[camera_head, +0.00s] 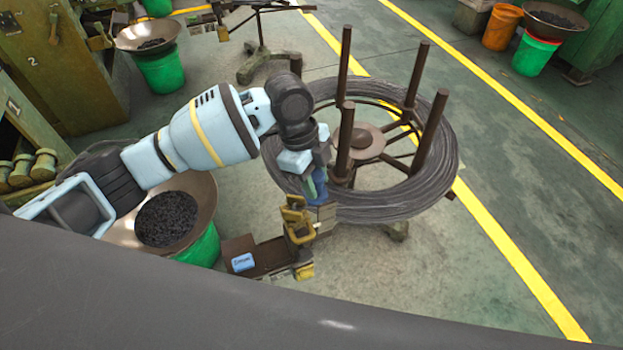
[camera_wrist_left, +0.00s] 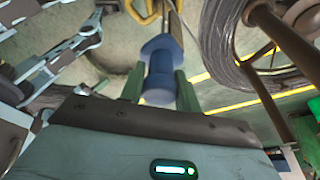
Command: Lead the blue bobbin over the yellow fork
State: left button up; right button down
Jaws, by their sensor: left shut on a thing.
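The blue bobbin (camera_head: 319,190) is between the fingers of my left gripper (camera_head: 313,178). In the left wrist view the bobbin (camera_wrist_left: 159,50) fills the space between the two green fingers (camera_wrist_left: 160,76), which are shut on it. The yellow fork (camera_head: 298,221) stands on a dark bracket just below and left of the bobbin in the head view. Part of the fork shows beyond the bobbin at the top of the left wrist view (camera_wrist_left: 145,8). I cannot tell whether the bobbin touches the fork. My right gripper is not in view.
A large wire coil (camera_head: 425,195) on a stand with brown posts (camera_head: 428,133) is close to the right of the gripper. A brown bowl (camera_head: 205,195) of dark pieces on a green bucket stands to the left. Green floor is open at the right.

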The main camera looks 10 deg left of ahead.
pick_arm(q)
jog(key=shift+a, duration=0.1)
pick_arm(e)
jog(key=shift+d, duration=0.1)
